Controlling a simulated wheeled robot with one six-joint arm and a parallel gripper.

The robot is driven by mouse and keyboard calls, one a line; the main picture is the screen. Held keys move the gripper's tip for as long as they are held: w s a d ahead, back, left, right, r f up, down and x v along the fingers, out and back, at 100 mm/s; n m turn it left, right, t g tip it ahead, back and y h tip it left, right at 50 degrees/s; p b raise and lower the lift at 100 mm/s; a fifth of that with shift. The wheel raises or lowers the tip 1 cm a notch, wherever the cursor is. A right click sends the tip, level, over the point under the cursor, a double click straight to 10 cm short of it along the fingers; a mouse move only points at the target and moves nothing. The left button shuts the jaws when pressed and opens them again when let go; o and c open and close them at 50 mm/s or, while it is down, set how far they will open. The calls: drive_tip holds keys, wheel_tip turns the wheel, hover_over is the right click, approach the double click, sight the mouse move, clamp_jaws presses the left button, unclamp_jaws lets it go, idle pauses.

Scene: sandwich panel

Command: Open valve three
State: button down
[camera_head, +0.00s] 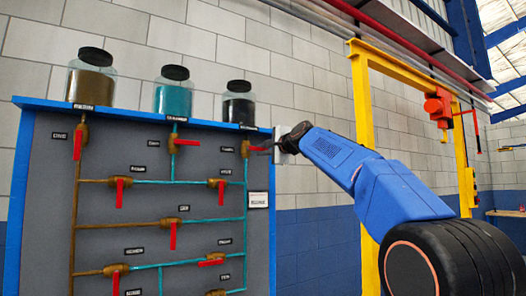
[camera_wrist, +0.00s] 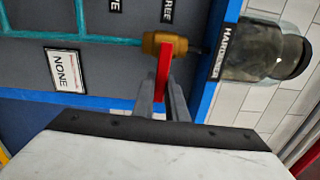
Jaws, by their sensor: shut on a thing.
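Valve three is a brass valve (camera_head: 245,149) with a red handle, on the pipe below the dark jar at the panel's upper right. In the wrist view its brass body (camera_wrist: 165,44) and red handle (camera_wrist: 163,72) are close up, with a label ending in "REE" (camera_wrist: 167,10) beside it. The handle points right, across the vertical pipe, in the head view. My gripper (camera_head: 274,146) is at the panel's right edge. In the wrist view, my gripper's grey fingers (camera_wrist: 166,95) are on both sides of the red handle, shut on it.
The panel (camera_head: 140,150) has several other red-handled valves on pipes. Three lidded jars stand on its blue top edge, including the dark one (camera_head: 238,108) above valve three. A yellow frame (camera_head: 362,110) stands to the right, behind my arm.

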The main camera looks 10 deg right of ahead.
drive_tip(key=f+m, duration=0.1)
drive_tip(key=m, duration=0.2)
drive_tip(key=shift+a+f+m, duration=0.15)
drive_tip(key=shift+f+m, duration=0.15)
drive_tip(key=shift+f, duration=0.05)
drive_tip(key=shift+s+a+f+m, duration=0.25)
drive_tip(key=shift+a+f+m, duration=0.4)
drive_tip(key=shift+m, duration=1.7)
drive_tip(key=shift+s+a+f+m, duration=0.25)
drive_tip(key=shift+a+f+m, duration=0.45)
drive_tip(key=shift+m, duration=1.6)
drive_tip(key=shift+s+a+f+m, duration=0.3)
drive_tip(key=shift+a+m, duration=0.65)
drive_tip(key=shift+m, duration=1.4)
drive_tip(key=shift+f, duration=0.1)
drive_tip(key=c, duration=1.8)
unclamp_jaws()
drive_tip(key=shift+o, duration=0.2)
drive_tip(key=v, duration=1.7)
drive_tip(key=shift+s, duration=0.2)
